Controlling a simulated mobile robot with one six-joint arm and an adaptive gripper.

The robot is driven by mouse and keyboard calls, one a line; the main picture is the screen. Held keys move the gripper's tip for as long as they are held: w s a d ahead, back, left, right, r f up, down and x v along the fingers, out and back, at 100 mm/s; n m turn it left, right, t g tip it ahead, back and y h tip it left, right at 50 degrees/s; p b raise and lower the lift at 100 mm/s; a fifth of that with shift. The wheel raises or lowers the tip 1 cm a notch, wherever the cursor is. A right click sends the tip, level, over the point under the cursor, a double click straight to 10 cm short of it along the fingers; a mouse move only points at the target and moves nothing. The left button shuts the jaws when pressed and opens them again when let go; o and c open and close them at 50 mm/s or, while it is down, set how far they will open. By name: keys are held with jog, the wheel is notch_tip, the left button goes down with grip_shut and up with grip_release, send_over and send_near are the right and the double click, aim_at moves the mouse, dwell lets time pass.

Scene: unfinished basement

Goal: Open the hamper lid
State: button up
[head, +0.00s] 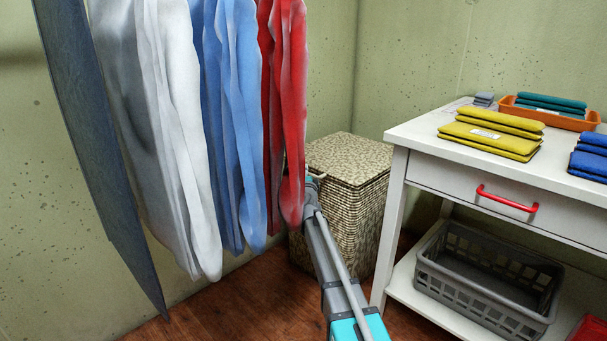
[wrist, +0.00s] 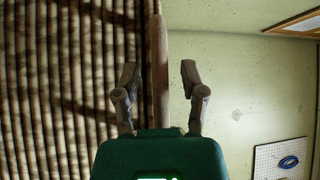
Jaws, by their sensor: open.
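The woven wicker hamper (head: 345,215) stands in the corner, between the hanging clothes and the white table. Its lid (head: 350,158) lies flat and closed on top. A small tan handle (head: 318,176) shows at the lid's near left edge. My arm reaches up to that edge, and the red garment partly covers its end. In the wrist view my gripper (wrist: 159,80) is open. A brown bar (wrist: 159,45), which looks like the lid handle, stands between its two fingers, with gaps showing on both sides. The ribbed wicker (wrist: 60,90) fills the left of that view.
White, blue and red clothes (head: 235,120) hang left of my arm, the red close against it. The white table (head: 410,135) stands right of the hamper with folded yellow cloths (head: 490,138). A grey basket (head: 480,285) sits on its lower shelf.

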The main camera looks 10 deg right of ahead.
jog(key=shift+w, duration=0.1)
grip_shut()
dwell(0.3)
jog(key=shift+r, duration=0.15)
jog(key=shift+d+r+p, duration=0.2)
jog(key=shift+r+p, duration=0.2)
jog(key=shift+p, duration=0.15)
jog(key=shift+r, duration=0.2)
